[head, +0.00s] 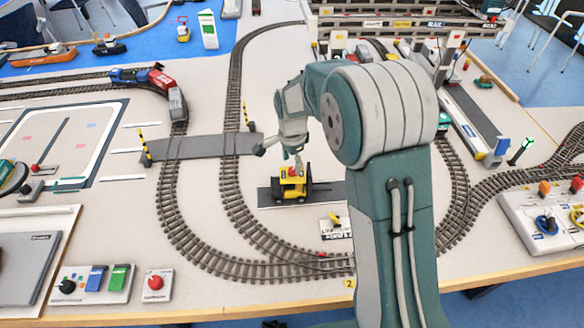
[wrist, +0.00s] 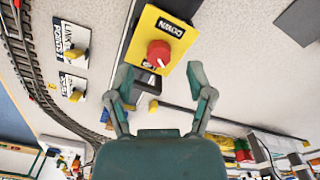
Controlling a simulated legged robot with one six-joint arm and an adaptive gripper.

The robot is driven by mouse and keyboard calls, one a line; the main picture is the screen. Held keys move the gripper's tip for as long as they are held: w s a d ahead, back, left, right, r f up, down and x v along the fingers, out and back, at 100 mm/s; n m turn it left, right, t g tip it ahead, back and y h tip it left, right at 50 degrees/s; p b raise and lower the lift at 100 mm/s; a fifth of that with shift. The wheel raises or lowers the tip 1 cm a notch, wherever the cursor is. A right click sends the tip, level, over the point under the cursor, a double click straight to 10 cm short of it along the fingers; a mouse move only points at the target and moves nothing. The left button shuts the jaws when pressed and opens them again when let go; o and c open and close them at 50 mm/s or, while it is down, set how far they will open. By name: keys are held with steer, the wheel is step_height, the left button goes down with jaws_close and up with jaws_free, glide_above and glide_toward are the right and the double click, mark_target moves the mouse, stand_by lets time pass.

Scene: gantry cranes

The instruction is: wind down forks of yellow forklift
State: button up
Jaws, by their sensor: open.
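The yellow forklift (head: 291,187) stands on a dark strip in the middle of the layout in the head view. Its yellow top plate (wrist: 147,27) fills the upper middle of the wrist view, with a red knob (wrist: 159,54) and the word DOWN beside it. A second label is partly covered by the knob. My gripper (head: 297,163) is just above the forklift's top. In the wrist view my gripper (wrist: 158,72) is open and empty, with the knob just beyond and between its fingertips. The forks cannot be made out.
Curved railway tracks (head: 232,150) run left of and in front of the forklift. A grey level crossing (head: 200,146) lies behind left. A small label plate with a yellow lever (head: 336,226) stands in front. Two such plates show in the wrist view, including one lever (wrist: 75,53).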

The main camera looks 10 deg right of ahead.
mark_target(292, 172)
steer(key=shift+f, duration=1.4)
jaws_close()
